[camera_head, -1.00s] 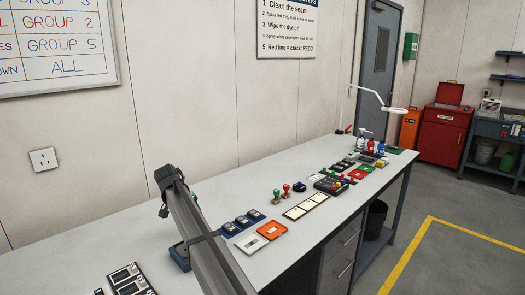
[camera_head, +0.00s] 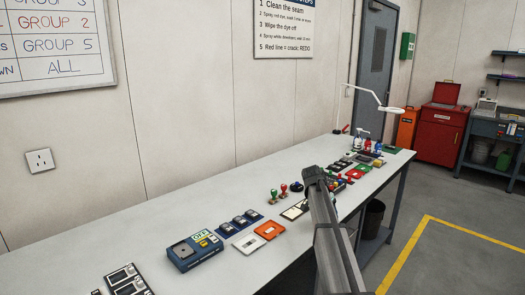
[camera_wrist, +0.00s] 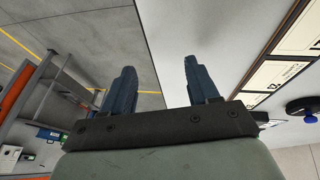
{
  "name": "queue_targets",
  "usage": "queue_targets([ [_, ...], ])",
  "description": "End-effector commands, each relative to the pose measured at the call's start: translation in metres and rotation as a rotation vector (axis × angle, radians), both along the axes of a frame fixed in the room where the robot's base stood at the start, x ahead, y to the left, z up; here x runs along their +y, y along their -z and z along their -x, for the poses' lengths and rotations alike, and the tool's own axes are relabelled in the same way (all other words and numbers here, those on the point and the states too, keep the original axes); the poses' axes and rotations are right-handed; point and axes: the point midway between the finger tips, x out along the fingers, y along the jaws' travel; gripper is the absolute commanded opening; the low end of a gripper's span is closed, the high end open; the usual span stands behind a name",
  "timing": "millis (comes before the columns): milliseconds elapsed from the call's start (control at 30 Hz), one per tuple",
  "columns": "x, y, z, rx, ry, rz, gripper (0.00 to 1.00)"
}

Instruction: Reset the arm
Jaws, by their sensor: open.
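My gripper (camera_wrist: 158,85) shows in the wrist view with its two blue-grey fingers apart and nothing between them. Behind the fingers are the bench edge and the grey floor. In the head view my arm reaches in from the bottom right, over the front edge of the bench (camera_head: 165,215). Its far end covers part of the items in the middle of the bench. The fingertips are hidden in the head view.
A blue device (camera_head: 194,250), an orange-framed card (camera_head: 269,230), a white card (camera_head: 249,243) and red and green stamps (camera_head: 283,189) lie along the bench. A magnifier lamp (camera_head: 391,109) stands at the far end. The floor (camera_head: 450,262) right of the bench is clear.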

Motion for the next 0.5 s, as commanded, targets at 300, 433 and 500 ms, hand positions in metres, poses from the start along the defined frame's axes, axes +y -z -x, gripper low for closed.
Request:
queue_targets([
  [300, -0.104, 0.027, 0.037, 0.033, 0.104, 0.002, 0.60],
  [433, -0.111, 0.060, 0.055, 0.068, 0.090, -0.010, 0.60],
  [500, -0.109, 0.078, 0.063, 0.088, 0.075, -0.018, 0.60],
])
